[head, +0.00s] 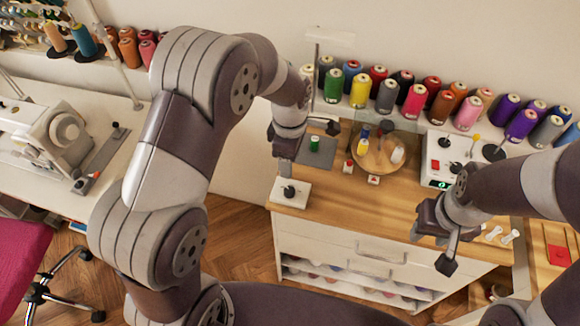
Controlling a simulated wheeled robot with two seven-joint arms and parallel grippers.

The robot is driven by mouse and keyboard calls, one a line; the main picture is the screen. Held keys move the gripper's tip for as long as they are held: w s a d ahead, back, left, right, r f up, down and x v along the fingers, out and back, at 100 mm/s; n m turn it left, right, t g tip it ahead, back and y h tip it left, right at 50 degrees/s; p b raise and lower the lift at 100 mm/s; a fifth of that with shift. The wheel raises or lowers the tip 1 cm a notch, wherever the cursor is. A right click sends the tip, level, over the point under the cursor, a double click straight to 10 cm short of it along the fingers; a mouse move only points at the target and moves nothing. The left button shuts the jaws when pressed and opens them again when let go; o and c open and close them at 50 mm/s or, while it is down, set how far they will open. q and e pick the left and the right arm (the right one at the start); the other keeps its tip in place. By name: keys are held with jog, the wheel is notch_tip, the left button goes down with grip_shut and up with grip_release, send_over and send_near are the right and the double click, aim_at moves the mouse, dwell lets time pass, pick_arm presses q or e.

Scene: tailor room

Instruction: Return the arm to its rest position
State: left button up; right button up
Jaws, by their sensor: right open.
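My right arm comes in from the right edge. Its gripper (431,250) is open, with its two dark fingers apart and nothing between them. It hangs over the front edge of the wooden-topped cabinet (345,212), in front of the drawers in the picture. My left arm rises from the bottom left and bends over at the elbow. Its gripper (287,148) points down above the left part of the cabinet top, over a white block with a black knob (291,192). Its fingertips do not show clearly, and I see no object in it.
Several thread spools line the back shelf (387,97). On the cabinet stand a round wooden tray (374,168), a small green spool (314,144) and a white device with a green display (440,165). A sewing machine (55,135) stands left. A pink chair (20,255) is lower left.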

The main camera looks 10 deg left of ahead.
dwell(0.5)
pick_arm(q)
jog(key=s+a+r+m, duration=0.2)
jog(key=s+a+m, duration=0.1)
jog(key=s+m, duration=0.4)
jog(key=s+a+r+m+t, duration=0.1)
jog(key=s+a+r+m, duration=0.1)
jog(key=s+m, duration=0.5)
jog(key=a+m, duration=0.1)
jog(key=m, duration=0.2)
jog(key=shift+r+m, duration=0.2)
jog(key=shift+m, duration=0.2)
jog(key=shift+s, duration=0.1)
